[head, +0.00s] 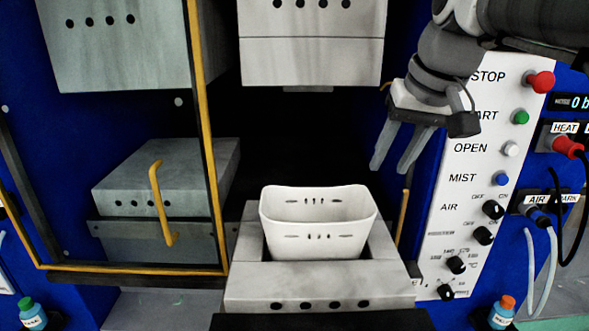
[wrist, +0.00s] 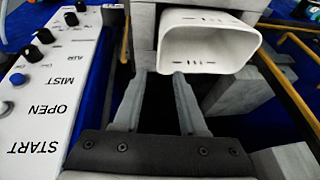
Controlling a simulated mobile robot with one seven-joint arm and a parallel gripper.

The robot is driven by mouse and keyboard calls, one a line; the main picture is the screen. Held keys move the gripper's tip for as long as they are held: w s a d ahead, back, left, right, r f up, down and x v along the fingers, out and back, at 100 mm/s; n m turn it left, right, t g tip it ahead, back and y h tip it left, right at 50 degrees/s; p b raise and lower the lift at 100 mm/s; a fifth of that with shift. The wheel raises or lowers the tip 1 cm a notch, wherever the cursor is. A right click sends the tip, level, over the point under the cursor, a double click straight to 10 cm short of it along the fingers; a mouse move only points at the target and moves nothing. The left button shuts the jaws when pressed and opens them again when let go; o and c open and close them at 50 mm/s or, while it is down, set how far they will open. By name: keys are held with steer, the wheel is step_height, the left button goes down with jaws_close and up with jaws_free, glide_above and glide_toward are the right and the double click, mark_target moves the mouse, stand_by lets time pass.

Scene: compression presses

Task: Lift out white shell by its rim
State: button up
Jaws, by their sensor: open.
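The white shell (head: 318,243) is an open, box-like tub with slots in its walls. It sits upright in the recess of the lower grey mould block (head: 318,283) in the head view. In the wrist view the shell (wrist: 207,44) is at the top, right of centre, beyond my fingertips. My gripper (head: 392,168) is open and empty, up and to the right of the shell, in front of the panel's left edge. In the wrist view its two fingers (wrist: 158,82) point toward the shell, apart from it. The shell's underside is hidden in the mould.
The upper mould block (head: 312,62) hangs above the shell with an open gap between. A control panel (head: 470,180) with buttons and knobs stands at the right. A yellow-edged door frame (head: 207,150) stands left of the shell. Small bottles (head: 502,313) (head: 32,315) stand at the front.

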glide_above(365, 211)
steer(key=s, duration=0.2)
steer(key=f, duration=0.8)
steer(key=shift+w+d, duration=0.15)
steer(key=shift+d, duration=0.15)
steer(key=shift+x, duration=3.2)
steer(key=shift+d, duration=0.2)
jaws_close()
